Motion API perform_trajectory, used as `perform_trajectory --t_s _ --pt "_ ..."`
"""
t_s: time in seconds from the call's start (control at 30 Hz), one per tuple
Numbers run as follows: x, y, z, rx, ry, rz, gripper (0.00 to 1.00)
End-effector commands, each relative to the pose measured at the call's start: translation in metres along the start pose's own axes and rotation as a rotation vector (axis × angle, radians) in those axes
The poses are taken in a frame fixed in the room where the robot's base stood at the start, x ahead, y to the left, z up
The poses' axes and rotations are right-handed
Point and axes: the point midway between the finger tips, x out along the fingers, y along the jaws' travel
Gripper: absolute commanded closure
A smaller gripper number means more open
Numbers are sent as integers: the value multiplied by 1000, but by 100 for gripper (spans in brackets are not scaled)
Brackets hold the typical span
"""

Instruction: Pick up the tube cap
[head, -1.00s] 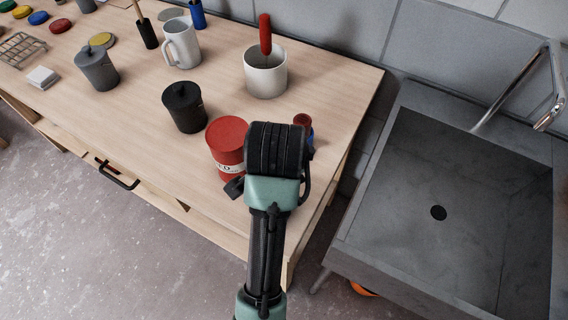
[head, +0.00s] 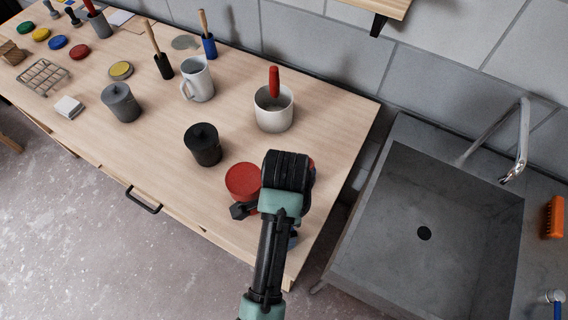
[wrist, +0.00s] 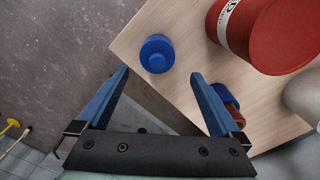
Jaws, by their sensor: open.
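A small round blue cap (wrist: 157,53), which I take to be the tube cap, sits on the wooden table near its edge in the wrist view. My gripper (wrist: 160,77) is open, its two blue fingers spread and empty. The cap shows beyond the fingertips, between their lines and nearer the left finger; I see no contact. In the head view my wrist hides the fingers; a bit of blue (head: 293,240) shows beside my arm near the table corner, possibly the cap.
A red tin (head: 243,180) stands close to the left of my wrist. A red-and-blue item (wrist: 230,95) is partly behind the right finger. A black lidded pot (head: 203,147) and white pot (head: 273,110) stand farther back. A sink (head: 425,232) lies right of the table.

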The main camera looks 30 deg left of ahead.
Motion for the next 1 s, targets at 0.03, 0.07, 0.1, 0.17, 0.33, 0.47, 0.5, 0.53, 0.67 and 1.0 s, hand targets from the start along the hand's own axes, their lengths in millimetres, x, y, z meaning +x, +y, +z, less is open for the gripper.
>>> perform_trajectory --t_s 0.03,0.07,0.1,0.17,0.33,0.47,0.5,0.53,0.67,1.0 --pt "7 1 1 -1 -1 3 0" --pt "12 0 1 -2 -1 2 0" --pt "18 0 1 -2 -1 2 0" --pt "24 0 1 -2 -1 0 0" --pt "34 1 1 -1 0 -2 0" --pt "50 5 5 -3 -1 2 0" --pt "57 7 6 -2 -1 2 0" --pt "61 8 7 -1 -1 1 0" --pt "77 6 6 -1 0 -2 0" --pt "83 6 6 -1 1 -5 4"
